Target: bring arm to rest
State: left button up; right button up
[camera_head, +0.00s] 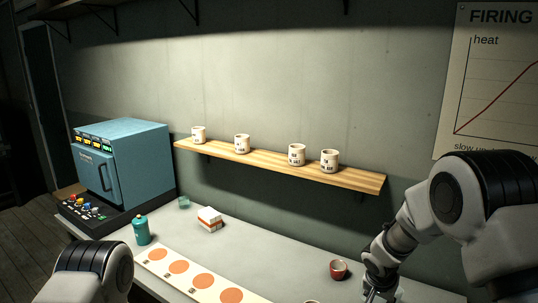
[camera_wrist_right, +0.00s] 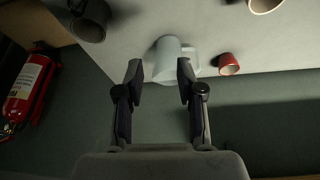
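My right arm comes in from the right in the head view, with its gripper (camera_head: 378,293) low over the table's right part, partly cut off by the bottom edge. In the right wrist view the gripper (camera_wrist_right: 159,72) is open, its two fingers wide apart. A pale mug or jug (camera_wrist_right: 173,60) with a handle shows at the fingertips; I cannot tell whether it touches them. Nothing is visibly gripped. Only a rounded link of my left arm shows at the lower left of the head view; the left gripper is out of view.
A red cup (camera_head: 339,269) stands beside the right gripper. The table (camera_head: 285,270) also carries a strip with orange discs (camera_head: 202,281), a teal bottle (camera_head: 142,230) and a small box (camera_head: 210,219). A blue kiln (camera_head: 125,160) stands left; a wall shelf (camera_head: 270,168) holds several mugs.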

jog(key=s+a+f+n+g+y+b, duration=0.1)
jog(key=s+a+f+n+y+b, duration=0.15)
jog(key=s+f, duration=0.7)
jog(key=s+a+f+n+g+y+b, duration=0.15)
jog(key=s+f+b, duration=0.4)
jog(key=f, duration=0.75)
pick_arm(q)
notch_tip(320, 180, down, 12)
jog(key=b, duration=0.3)
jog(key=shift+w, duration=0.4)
pick_arm(e)
jog(key=s+f+n, duration=0.1)
jog(key=s+f, duration=0.2)
jog(key=s, duration=0.3)
jog(key=s+f+n, duration=0.1)
jog(key=s+f, duration=0.2)
jog(key=s, duration=0.3)
jog(key=s+d+f+h, duration=0.1)
jog(key=s+f, duration=0.2)
jog(key=s, duration=0.4)
jog(key=shift+n, duration=0.4)
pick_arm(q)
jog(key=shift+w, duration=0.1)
pick_arm(e)
jog(key=shift+w+g, duration=0.15)
jog(key=shift+g, duration=0.1)
